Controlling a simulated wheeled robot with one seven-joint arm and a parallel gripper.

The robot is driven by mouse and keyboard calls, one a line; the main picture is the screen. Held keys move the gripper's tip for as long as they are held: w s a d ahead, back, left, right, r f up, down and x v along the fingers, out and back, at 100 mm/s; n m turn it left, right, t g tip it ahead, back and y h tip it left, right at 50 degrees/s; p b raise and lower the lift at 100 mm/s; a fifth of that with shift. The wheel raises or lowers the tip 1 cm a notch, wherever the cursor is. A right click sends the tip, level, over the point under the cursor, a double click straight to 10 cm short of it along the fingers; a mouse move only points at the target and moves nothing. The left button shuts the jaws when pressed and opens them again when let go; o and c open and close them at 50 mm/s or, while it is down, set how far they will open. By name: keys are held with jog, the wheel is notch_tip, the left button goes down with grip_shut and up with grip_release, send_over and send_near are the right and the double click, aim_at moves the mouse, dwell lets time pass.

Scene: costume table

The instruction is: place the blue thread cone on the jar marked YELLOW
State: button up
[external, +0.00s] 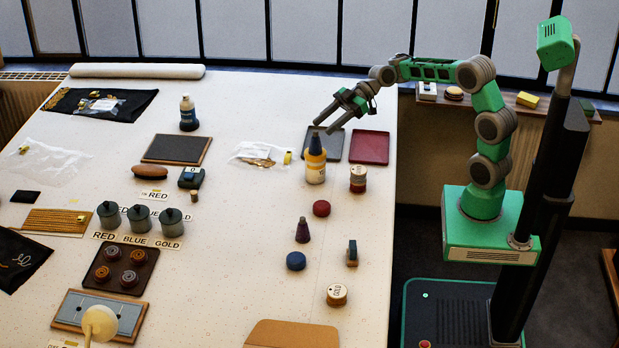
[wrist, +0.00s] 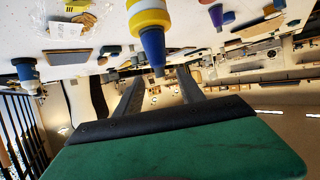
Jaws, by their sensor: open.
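The blue thread cone (external: 316,144) stands upright, tip up, on top of a jar with a yellow band and white body (external: 315,170). The jar's label is too small to read. In the wrist view, which looks upside down, the blue cone (wrist: 153,46) points down from the yellow and white jar (wrist: 149,16). My gripper (external: 324,127) is open and empty just above the cone's tip. In the wrist view, the tip shows between the fingertips of my gripper (wrist: 160,74); no contact is visible.
A red tray (external: 370,147) and a grey tray (external: 333,145) lie behind the jar. A purple cone (external: 303,230), a red disc (external: 321,208) and a blue disc (external: 296,261) lie nearer the front.

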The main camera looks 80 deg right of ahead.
jog(key=v, duration=0.4)
jog(key=shift+s+d, duration=0.1)
